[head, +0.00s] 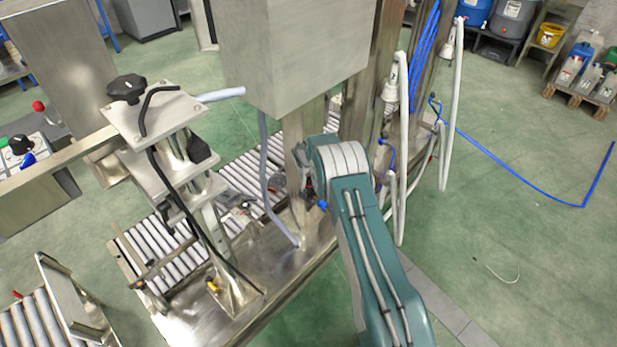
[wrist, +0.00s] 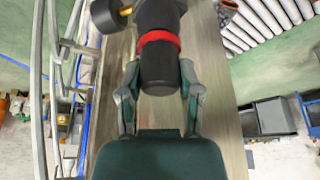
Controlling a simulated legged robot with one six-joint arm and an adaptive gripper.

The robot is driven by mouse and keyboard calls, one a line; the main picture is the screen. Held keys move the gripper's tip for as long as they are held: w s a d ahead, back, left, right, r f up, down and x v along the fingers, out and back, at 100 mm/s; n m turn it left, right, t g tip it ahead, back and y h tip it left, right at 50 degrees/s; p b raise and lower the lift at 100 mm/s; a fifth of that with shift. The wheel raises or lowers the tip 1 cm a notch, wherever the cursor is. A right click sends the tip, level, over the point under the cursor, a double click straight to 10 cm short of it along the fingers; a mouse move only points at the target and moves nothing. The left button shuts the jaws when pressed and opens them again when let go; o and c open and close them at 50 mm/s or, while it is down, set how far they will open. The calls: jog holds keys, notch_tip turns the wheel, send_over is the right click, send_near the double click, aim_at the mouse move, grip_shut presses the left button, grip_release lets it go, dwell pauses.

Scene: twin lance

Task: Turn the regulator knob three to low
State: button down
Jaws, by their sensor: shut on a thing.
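In the wrist view a black cylindrical regulator knob (wrist: 159,66) with a red band (wrist: 158,38) sits against a metal column. My gripper (wrist: 159,80) has one finger on each side of the knob's lower end and is shut on it. No number or low mark is readable, so I cannot tell which regulator this is or how far it is turned. In the head view my teal arm hides most of the gripper, which is beside the metal column (head: 300,150).
A grey metal box (head: 295,50) stands above the column. Pale hoses (head: 455,110) and blue hoses (head: 424,45) hang at the right. A roller conveyor (head: 238,180) runs behind. A clamp stand with a black star knob (head: 127,88) is at the left. The green floor at the right is mostly open.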

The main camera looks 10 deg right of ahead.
jog(key=n+y, duration=0.1)
jog(key=n, duration=0.2)
jog(key=n+y, duration=0.1)
jog(key=n, duration=0.3)
jog(key=shift+y, duration=0.4)
jog(key=n+y, duration=0.1)
jog(key=n, duration=0.2)
jog(key=shift+w+n, duration=0.1)
jog(key=shift+n, duration=0.2)
jog(key=shift+n+g+y, duration=0.7)
jog(key=shift+n, duration=1.3)
jog(key=shift+r, duration=0.1)
jog(key=shift+c, duration=1.3)
grip_release()
